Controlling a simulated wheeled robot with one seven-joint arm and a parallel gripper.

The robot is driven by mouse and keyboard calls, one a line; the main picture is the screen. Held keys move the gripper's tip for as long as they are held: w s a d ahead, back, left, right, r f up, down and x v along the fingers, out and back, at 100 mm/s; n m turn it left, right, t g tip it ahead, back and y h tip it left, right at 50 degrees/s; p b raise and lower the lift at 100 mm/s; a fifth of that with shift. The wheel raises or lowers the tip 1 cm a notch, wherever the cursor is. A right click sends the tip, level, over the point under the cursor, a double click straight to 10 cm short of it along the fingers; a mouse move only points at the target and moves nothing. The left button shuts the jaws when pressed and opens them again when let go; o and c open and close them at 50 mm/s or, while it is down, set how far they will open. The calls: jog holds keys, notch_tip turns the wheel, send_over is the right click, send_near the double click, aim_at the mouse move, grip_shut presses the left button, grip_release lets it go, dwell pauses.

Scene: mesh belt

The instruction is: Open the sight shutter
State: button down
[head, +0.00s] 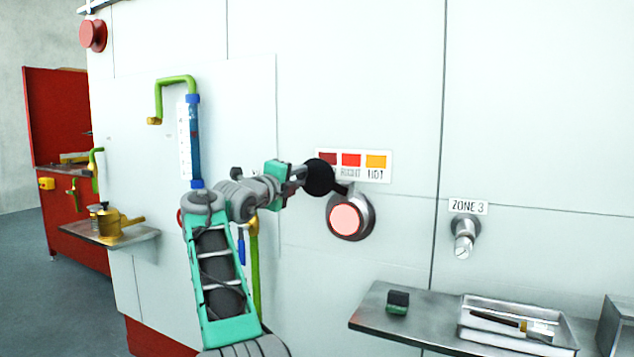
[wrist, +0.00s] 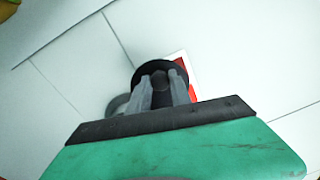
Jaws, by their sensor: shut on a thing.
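The sight port (head: 346,218) is a round metal ring on the pale wall, below a red-to-orange label strip (head: 376,162). A pink glowing disc shows inside its ring, mostly uncovered. A black round shutter piece (head: 319,177) stands up and left of the port, joined toward its upper edge by a short dark arm. My gripper (head: 303,176) is shut on this black piece from the left. In the wrist view, both fingers (wrist: 165,92) close on the black piece (wrist: 150,70), with part of the grey port ring (wrist: 117,104) behind. The fingers partly hide the piece.
A ZONE 3 knob (head: 465,238) is on the wall to the right. Below it, a steel shelf (head: 375,318) bears a small dark green block (head: 398,302) and a tray (head: 475,340) with a brush. A green crank (head: 176,80) and blue tube (head: 194,140) are left of the port.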

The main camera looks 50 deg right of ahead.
jog(key=shift+s+r, duration=0.15)
jog(key=c, duration=1.2)
grip_release()
jog(key=b+v, duration=0.1)
jog(key=v, duration=0.6)
jog(key=shift+s+a, duration=0.1)
jog(key=shift+a, duration=0.3)
